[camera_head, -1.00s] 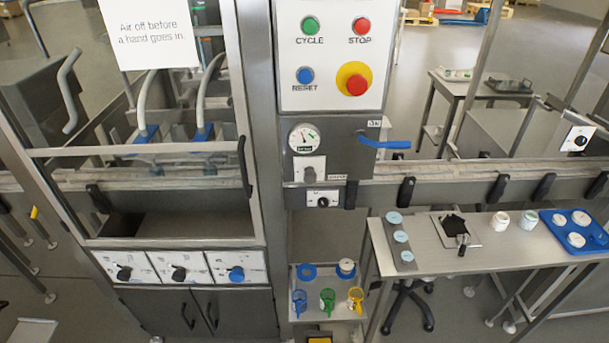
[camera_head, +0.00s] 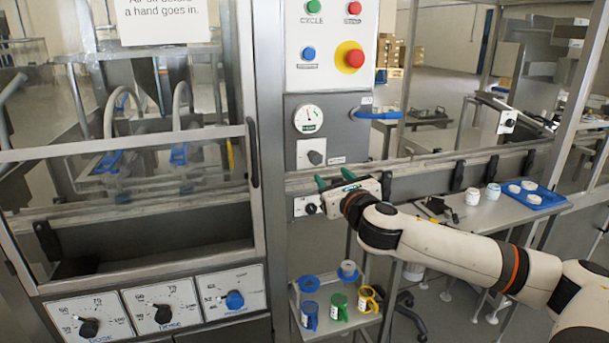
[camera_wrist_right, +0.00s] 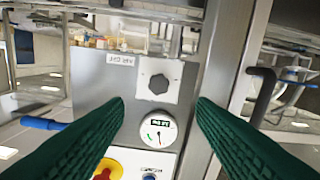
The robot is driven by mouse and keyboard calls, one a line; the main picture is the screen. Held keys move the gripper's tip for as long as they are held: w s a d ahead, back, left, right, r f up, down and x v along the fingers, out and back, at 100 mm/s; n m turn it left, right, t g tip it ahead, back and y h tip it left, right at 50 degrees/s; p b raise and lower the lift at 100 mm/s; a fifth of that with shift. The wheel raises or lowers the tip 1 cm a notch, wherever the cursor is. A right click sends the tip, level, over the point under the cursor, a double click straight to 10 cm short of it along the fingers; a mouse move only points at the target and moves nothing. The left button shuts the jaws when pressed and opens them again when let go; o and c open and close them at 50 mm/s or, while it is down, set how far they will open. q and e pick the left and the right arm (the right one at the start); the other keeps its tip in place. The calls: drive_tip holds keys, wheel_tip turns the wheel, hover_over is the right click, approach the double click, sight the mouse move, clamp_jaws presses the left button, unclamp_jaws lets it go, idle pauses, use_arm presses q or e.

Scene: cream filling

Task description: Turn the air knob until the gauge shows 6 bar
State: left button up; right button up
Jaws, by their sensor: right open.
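The air knob (camera_head: 315,157) is a dark knob on a pale square plate, on the grey panel below the round white gauge (camera_head: 308,119). In the right wrist view, which is turned over, the knob (camera_wrist_right: 158,84) sits above the gauge (camera_wrist_right: 157,128) in the picture. The gauge has a green and red scale and a dark display; I cannot read its value surely. My right gripper (camera_head: 334,177) has green fingers, open and empty, just below and right of the knob in the head view. In the wrist view both lie between the fingers, with no contact visible. My left gripper is out of view.
A blue-handled valve (camera_head: 378,115) juts out right of the gauge. A red emergency button (camera_head: 349,57) is above. Another black knob (camera_head: 311,208) is below. A conveyor rail (camera_head: 430,170) runs right, and a metal door frame (camera_head: 262,130) stands left.

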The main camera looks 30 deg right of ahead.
sight(317, 161)
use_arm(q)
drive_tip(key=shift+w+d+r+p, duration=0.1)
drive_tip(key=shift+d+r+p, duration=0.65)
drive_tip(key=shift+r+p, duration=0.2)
use_arm(e)
drive_tip(key=x, duration=1.2)
drive_tip(key=shift+c, duration=0.4)
drive_tip(key=c, duration=0.9)
